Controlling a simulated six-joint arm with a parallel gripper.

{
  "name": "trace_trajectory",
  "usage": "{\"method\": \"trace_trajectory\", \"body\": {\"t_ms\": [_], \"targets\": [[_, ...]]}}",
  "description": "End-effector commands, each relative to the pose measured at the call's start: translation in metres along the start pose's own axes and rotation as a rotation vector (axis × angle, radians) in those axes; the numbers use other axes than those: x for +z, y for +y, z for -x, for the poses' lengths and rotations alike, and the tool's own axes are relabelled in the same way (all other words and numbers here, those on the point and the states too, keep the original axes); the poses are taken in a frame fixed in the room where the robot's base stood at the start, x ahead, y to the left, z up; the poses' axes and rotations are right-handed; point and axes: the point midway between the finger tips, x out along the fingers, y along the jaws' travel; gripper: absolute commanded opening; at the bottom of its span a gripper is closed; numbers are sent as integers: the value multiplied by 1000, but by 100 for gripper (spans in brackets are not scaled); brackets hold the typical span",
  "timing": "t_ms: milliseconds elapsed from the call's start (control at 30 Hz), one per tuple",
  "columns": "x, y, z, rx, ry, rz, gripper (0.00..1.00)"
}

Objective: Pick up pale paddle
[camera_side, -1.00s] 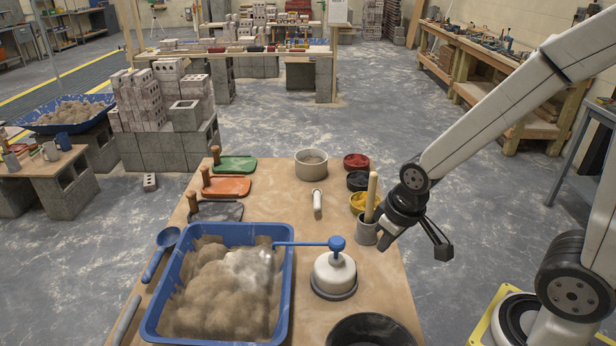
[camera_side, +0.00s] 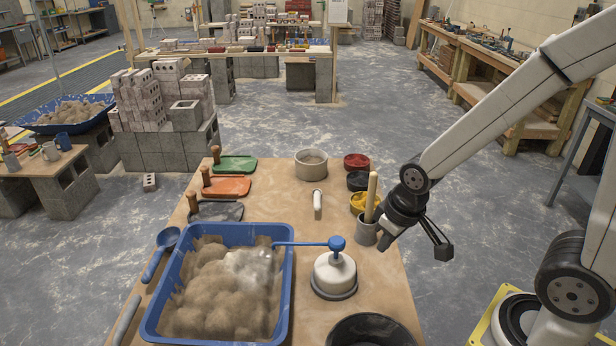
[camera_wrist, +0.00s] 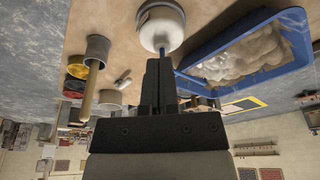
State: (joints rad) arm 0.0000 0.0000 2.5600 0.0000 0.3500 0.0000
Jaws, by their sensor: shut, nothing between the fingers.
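The pale paddle (camera_side: 371,196) shows as a pale wooden shaft standing upright, slightly tilted, in a small grey cup (camera_side: 364,232) at the right side of the table. Its lower end is hidden inside the cup. In the wrist view the pale paddle (camera_wrist: 89,94) rises from the grey cup (camera_wrist: 97,48), left of my fingers. My gripper (camera_side: 384,242) is just right of the cup in the side view, pointing down. In the wrist view my gripper (camera_wrist: 159,70) has its black fingers together, with nothing between them.
A white lidded dispenser (camera_side: 334,273) with a blue arm stands left of my gripper. A blue tub (camera_side: 287,300) of mortar fills the front left. Red, black and yellow pots (camera_side: 357,162) stand behind the cup. A black bowl (camera_side: 370,328) is at the front edge.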

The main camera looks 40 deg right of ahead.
Motion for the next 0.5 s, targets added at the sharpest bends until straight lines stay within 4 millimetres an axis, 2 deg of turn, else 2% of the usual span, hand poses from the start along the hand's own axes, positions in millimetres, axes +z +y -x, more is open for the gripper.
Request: {"method": "trace_trajectory", "body": {"t_ms": [133,167,200,367,400,500], "targets": [[0,0,0,0,0,0,0],[0,0,0,0,0,0,3],[0,0,0,0,0,0,16],[0,0,0,0,0,0,67],[0,0,0,0,0,0,74],[0,0,0,0,0,0,74]]}}
